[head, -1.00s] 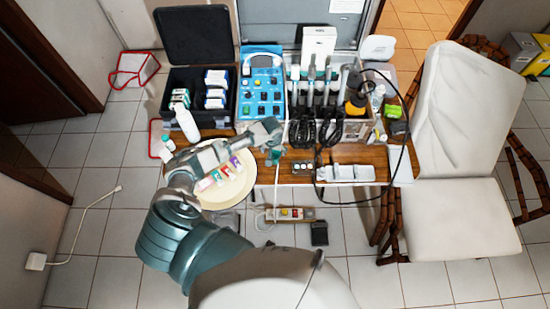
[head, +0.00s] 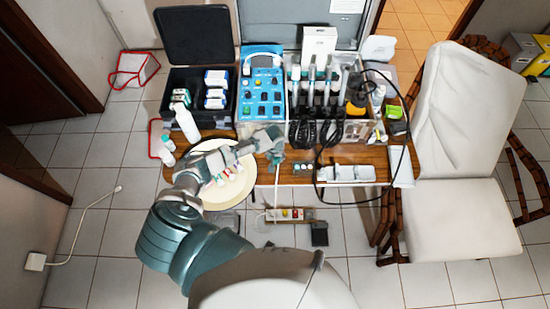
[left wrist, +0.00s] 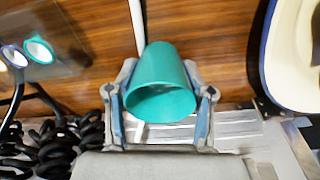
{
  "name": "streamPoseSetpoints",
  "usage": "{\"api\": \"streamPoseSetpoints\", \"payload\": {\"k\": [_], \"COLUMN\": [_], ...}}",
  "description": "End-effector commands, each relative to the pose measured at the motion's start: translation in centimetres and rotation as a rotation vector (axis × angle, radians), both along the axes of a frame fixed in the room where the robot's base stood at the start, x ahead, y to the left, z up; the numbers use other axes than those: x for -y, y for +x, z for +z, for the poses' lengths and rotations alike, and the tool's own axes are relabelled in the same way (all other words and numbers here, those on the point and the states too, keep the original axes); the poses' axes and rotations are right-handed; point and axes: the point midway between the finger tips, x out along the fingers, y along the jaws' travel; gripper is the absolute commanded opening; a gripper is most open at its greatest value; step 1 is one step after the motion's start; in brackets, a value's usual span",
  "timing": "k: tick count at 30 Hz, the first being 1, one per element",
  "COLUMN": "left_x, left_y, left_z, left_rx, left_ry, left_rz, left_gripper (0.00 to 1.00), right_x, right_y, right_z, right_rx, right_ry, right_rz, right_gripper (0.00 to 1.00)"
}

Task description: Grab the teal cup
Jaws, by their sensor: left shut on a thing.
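The teal cup (left wrist: 162,75) shows large in the left wrist view, its open mouth facing the camera. My left gripper (left wrist: 160,100) is shut on it, with one finger against each side. In the head view my left gripper (head: 274,150) is over the front edge of the wooden table, right of the round cream tray. The cup is small and partly hidden by the gripper there. My right gripper is not in view.
The round cream tray (head: 244,188) holds small bottles, partly covered by my arm. A blue control panel (head: 262,85), an open black case (head: 212,130) and a rack with coiled black cables (head: 303,133) stand behind. A white tray (head: 347,174) lies to the right.

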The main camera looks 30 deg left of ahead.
Motion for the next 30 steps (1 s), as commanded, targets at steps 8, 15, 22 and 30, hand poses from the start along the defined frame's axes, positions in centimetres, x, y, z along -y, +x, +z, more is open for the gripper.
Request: {"api": "streamPoseSetpoints", "payload": {"k": [8, 15, 22, 30], "left_x": [0.0, 0.0, 0.0, 0.1], "left_y": [0.0, 0.0, 0.0, -0.2], "left_z": [0.0, 0.4, 1.8, 3.6], "left_rx": [0.0, 0.0, 0.001, 0.0], "left_ry": [0.0, 0.0, -0.001, -0.001], "left_rz": [0.0, 0.0, 0.0, -0.001], "left_gripper": [0.15, 0.15, 0.15, 0.15], "right_x": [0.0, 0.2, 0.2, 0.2], "right_y": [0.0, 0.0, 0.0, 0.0], "right_z": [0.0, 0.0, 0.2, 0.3], "right_rx": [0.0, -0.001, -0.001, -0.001], "right_ry": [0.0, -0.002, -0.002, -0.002], "right_rz": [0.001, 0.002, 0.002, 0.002], "right_gripper": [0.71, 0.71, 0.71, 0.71]}}
